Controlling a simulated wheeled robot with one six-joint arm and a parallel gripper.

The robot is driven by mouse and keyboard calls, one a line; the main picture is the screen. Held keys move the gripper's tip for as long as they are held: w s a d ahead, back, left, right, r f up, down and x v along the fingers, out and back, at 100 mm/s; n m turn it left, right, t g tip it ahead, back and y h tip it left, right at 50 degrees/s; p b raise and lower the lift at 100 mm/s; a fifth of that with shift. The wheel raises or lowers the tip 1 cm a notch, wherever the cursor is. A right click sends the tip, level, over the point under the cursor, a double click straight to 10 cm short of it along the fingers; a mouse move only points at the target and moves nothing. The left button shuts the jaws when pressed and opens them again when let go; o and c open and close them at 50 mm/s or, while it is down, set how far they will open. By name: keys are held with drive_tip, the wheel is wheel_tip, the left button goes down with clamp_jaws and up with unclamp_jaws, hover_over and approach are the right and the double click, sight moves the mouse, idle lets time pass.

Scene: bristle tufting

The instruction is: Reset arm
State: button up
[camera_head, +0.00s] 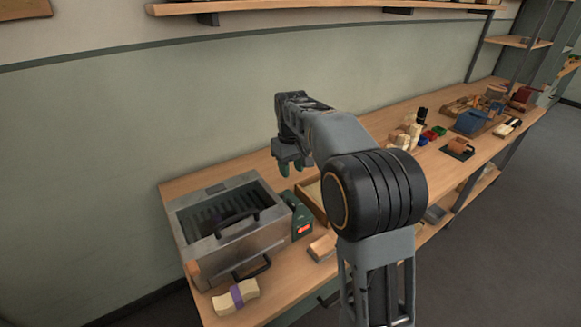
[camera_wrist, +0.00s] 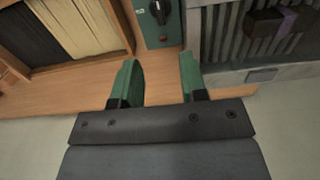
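My gripper (camera_head: 291,168) hangs above the back of the workbench, over the area between the metal box and the wooden tray. In the wrist view its two green fingers (camera_wrist: 161,80) stand apart with nothing between them, so it is open and empty. The arm reaches out over the bench and bends down at the wrist.
An open metal box (camera_head: 262,243) with a slatted inside stands at the bench's left end; in the wrist view a dark block with a purple band (camera_wrist: 284,21) lies on the slats. A green control box (camera_head: 299,226) stands beside it. A cream block with a purple band (camera_head: 235,297) lies in front. A wooden tray (camera_wrist: 116,22) holds bristle bundles. A shelf (camera_head: 290,6) runs above.

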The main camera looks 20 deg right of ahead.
drive_tip(key=shift+w, duration=0.1)
drive_tip(key=s+f+m+t+p, duration=0.1)
drive_tip(key=s+m+t+p, duration=0.2)
drive_tip(key=s, duration=2)
drive_tip(key=shift+f+t, duration=0.15)
drive_tip(key=shift+t, duration=0.15)
